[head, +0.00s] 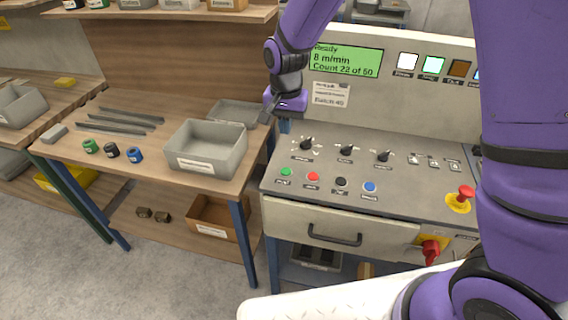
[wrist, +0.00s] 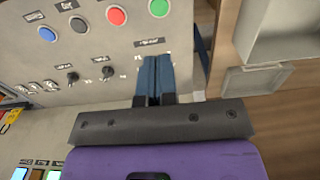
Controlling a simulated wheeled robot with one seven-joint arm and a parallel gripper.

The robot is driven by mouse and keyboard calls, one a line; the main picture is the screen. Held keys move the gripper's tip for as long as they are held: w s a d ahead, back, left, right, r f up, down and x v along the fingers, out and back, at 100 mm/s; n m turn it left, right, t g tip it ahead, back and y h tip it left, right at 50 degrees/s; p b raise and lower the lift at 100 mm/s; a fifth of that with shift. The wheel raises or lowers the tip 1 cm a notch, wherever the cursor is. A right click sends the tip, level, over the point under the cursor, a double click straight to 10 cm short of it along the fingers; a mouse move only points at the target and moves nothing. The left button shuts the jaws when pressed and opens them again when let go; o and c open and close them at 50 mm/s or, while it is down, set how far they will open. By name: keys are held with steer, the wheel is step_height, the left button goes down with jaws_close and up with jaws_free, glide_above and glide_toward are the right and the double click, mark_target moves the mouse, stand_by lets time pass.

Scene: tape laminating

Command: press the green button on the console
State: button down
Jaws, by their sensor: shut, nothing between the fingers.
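The console (head: 330,170) stands at the right in the head view. The green button (head: 286,171) is at the left end of a row on its sloped panel, beside a red button (head: 313,176), a black button (head: 341,182) and a blue button (head: 370,187). In the wrist view the green button (wrist: 159,8) is at the top edge, partly cut off, just beyond the fingertips. My gripper (head: 284,128) is above the back left corner of the panel, apart from the button. Its blue fingers (wrist: 155,60) are together and empty.
Three knobs (head: 345,149) rise from the panel behind the buttons. A red emergency stop (head: 465,193) and a red switch (head: 430,251) are to the right. A workbench (head: 130,160) with a grey bin (head: 207,148) adjoins on the left. The display (head: 345,60) reads "Ready".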

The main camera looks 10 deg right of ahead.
mark_target(286, 171)
steer(key=shift+f, duration=0.1)
step_height(286, 171, down, 14)
steer(key=shift+r, duration=0.1)
stand_by(0.4)
